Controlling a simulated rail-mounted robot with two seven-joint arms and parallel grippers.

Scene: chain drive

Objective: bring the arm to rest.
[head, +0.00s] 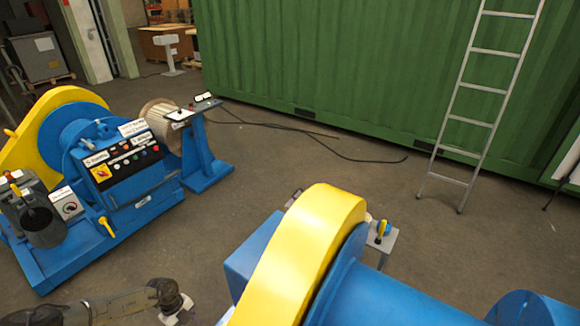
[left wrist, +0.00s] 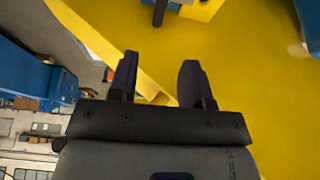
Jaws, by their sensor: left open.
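My left gripper (left wrist: 157,68) shows in the left wrist view with its two dark fingers apart and nothing between them. A broad yellow surface (left wrist: 240,90) fills much of that view beyond the fingers; I cannot tell whether they touch it. In the head view my left arm (head: 95,306) lies low at the bottom left, left of a curved yellow guard (head: 300,250). My right gripper is in neither view.
A blue machine with a control panel (head: 125,158) stands at left. A blue drum (head: 400,295) adjoins the yellow guard. A ladder (head: 482,105) leans on a green container (head: 330,60). Black cable (head: 330,148) lies on the floor. The floor (head: 250,190) between the machines is clear.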

